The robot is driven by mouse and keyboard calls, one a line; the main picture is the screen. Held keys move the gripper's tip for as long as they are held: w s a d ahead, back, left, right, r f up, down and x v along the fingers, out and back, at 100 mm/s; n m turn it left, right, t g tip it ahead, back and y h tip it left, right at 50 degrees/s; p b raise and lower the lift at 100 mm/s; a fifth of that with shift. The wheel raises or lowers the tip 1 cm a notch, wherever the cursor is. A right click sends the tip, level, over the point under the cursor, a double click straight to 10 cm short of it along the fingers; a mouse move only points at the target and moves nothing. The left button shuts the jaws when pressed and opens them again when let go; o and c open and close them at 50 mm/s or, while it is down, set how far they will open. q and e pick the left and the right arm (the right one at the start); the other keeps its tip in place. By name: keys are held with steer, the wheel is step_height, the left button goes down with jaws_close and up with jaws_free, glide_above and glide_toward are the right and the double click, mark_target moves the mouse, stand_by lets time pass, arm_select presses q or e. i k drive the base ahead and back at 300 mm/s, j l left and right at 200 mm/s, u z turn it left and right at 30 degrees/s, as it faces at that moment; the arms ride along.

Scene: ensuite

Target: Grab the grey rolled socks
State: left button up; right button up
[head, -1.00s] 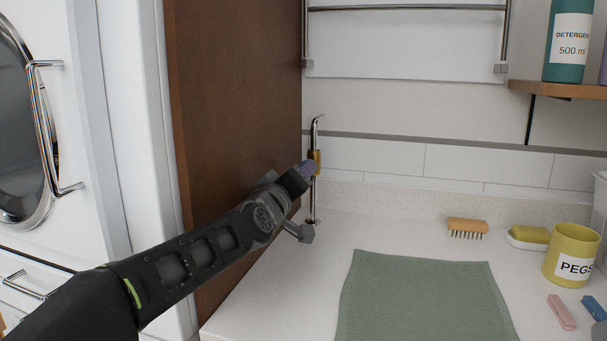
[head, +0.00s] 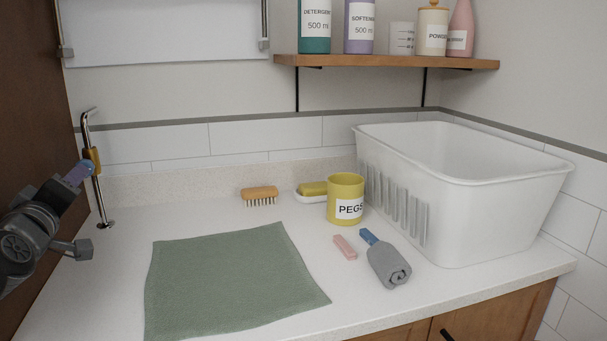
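The grey rolled socks (head: 387,265) lie on the white counter in the head view, right of centre and near the front edge. The spiral end of the roll faces the front. My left gripper (head: 79,173) is at the far left beside the tap, well apart from the socks. My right gripper is not in view.
A blue peg (head: 368,237) lies against or just behind the socks. A pink peg (head: 345,247), yellow pegs pot (head: 345,200) and white basket (head: 470,210) are close by. A green cloth (head: 230,280) covers the counter's middle left. The tap (head: 97,190) stands at left.

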mark_target(388, 264)
steer(key=k+l, duration=0.25)
steer(key=k, duration=0.2)
steer(key=k+l, duration=0.25)
steer(key=k, duration=0.25)
steer(key=k+l, duration=0.25)
steer(key=k, duration=0.2)
